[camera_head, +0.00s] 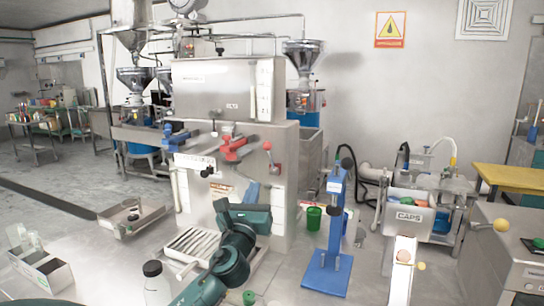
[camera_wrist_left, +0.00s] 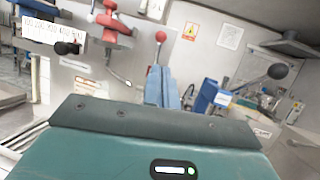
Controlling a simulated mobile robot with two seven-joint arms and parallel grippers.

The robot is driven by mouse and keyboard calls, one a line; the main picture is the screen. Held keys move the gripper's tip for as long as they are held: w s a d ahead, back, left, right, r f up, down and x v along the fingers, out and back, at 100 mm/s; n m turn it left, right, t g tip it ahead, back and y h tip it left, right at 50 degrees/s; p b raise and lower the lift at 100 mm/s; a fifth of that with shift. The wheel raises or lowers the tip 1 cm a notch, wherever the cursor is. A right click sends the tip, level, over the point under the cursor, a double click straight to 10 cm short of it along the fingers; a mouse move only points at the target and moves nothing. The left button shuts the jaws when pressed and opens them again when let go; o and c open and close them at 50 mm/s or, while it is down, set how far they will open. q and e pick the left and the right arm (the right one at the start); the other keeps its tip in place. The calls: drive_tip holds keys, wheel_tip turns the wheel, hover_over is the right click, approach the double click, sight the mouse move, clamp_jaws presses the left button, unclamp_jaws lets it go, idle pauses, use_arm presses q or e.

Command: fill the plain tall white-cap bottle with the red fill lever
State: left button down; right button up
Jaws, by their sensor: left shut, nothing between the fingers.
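My left gripper (camera_head: 251,192) is shut and empty in front of the steel filling machine (camera_head: 215,88). Its closed blue fingers also show in the left wrist view (camera_wrist_left: 161,86). A lever with a red ball (camera_head: 267,146) stands on the machine's right front, above the fingertips; in the left wrist view the red ball (camera_wrist_left: 160,36) is just beyond them. A red valve (camera_head: 236,148) sits left of it on the machine front. A clear bottle (camera_head: 157,288) with a dark top stands at the bottom edge, partly cut off. I cannot make out a white cap on it. My right gripper is not in view.
A slatted steel drain tray (camera_head: 193,243) lies below the machine front. A blue press stand (camera_head: 327,262), a green cup (camera_head: 314,217) and a CAPS bin (camera_head: 410,215) are to the right. A white box (camera_head: 45,279) with bottles is at left.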

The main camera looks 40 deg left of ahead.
sight(266, 149)
use_arm(q)
drive_tip(key=x, duration=0.4)
drive_tip(key=p+x, duration=0.1)
drive_tip(key=x, duration=0.3)
drive_tip(key=p+x, duration=0.1)
drive_tip(key=x, duration=0.3)
drive_tip(key=shift+r, duration=0.35)
drive_tip(key=shift+w+a+r, duration=0.15)
drive_tip(key=shift+w+a, duration=0.2)
drive_tip(key=shift+w, duration=0.2)
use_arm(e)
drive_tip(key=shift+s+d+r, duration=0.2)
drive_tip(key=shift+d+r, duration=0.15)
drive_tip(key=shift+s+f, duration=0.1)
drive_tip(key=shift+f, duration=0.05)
